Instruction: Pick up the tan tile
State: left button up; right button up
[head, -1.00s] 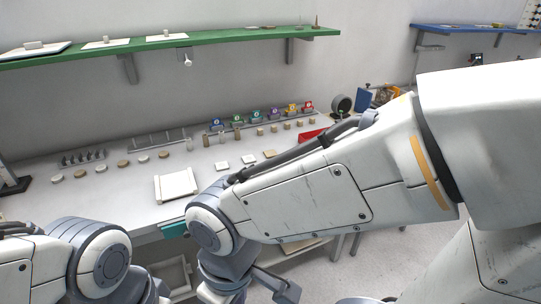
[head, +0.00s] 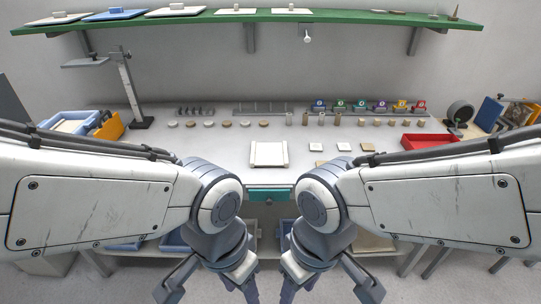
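A small flat tan tile (head: 367,147) lies on the grey workbench, at the right end of a short row of tiles. Paler tiles (head: 344,147) lie to its left. My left gripper (head: 208,290) hangs at the bottom of the head view, in front of the bench, with its fingers spread and nothing seen between them. My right gripper (head: 328,290) hangs beside it, also spread and empty, well below and nearer than the tan tile. The lower fingertips are partly cut off by the picture edge. My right forearm covers the bench just in front of the tiles.
A white tray (head: 268,163) lies at the bench's middle front. A red bin (head: 432,141) stands right of the tiles. Small blocks and coloured labelled holders (head: 361,106) line the back. A green shelf (head: 250,16) hangs above. A blue bin (head: 70,121) and a stand (head: 132,90) are at left.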

aim_at(365, 147)
jog(key=z, duration=0.2)
jog(key=k, duration=0.3)
jog(key=z, duration=1.05)
jog(key=k, duration=1.05)
jog(key=z, duration=0.8)
jog(key=i, duration=1.25)
jog(key=u, duration=0.35)
jog(key=i, duration=1.1)
jog(key=u, duration=1.25)
jog(key=i, duration=0.8)
jog(key=u, duration=1.25)
jog(key=i, duration=0.3)
jog(key=u, duration=0.25)
